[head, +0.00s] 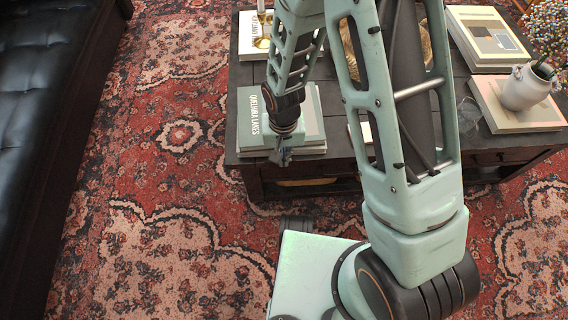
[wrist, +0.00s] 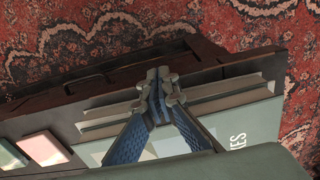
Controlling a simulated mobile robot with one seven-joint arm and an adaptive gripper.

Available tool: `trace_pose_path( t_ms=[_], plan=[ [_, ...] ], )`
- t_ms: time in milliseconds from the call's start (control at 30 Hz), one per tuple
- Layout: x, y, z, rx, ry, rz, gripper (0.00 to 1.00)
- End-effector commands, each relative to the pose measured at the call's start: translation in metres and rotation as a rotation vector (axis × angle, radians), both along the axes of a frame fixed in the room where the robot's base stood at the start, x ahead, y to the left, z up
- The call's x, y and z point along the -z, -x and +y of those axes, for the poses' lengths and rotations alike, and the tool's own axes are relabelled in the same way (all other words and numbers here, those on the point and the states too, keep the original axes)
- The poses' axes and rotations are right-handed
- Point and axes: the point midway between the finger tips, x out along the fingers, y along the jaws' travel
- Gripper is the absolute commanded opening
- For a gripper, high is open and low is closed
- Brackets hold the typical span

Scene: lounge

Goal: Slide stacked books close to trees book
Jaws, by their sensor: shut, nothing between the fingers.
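A stack of books (head: 251,114) lies at the table's left front corner. The top cover is pale green with "LAKES" on its spine side. The stack also shows in the wrist view (wrist: 255,118), with the edges of several books visible. My gripper (head: 283,158) is shut and empty at the front edge of the stack. In the wrist view its blue fingertips (wrist: 158,88) meet over the stack's edge; I cannot tell whether they touch it. No cover is readable as the trees book; a white book (head: 257,36) at the back left has only partly legible lettering.
The dark wooden table (head: 443,157) also holds a book with a beige cover (head: 490,38), a pink book (head: 494,112) under a white vase (head: 527,88), and brass candle holders (head: 262,42). A black sofa (head: 45,110) is at left. Patterned rug (head: 150,240) lies in front.

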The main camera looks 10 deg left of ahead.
Motion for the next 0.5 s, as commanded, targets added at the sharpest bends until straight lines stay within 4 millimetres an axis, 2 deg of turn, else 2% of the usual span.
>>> trace_pose_path(
  t_ms=[133, 500],
  plan=[
    [0.0002, -0.0097, 0.0023, -0.001, 0.000, 0.000, 0.00],
    [-0.0006, -0.0113, 0.0027, -0.001, 0.001, 0.002, 0.00]
  ],
)
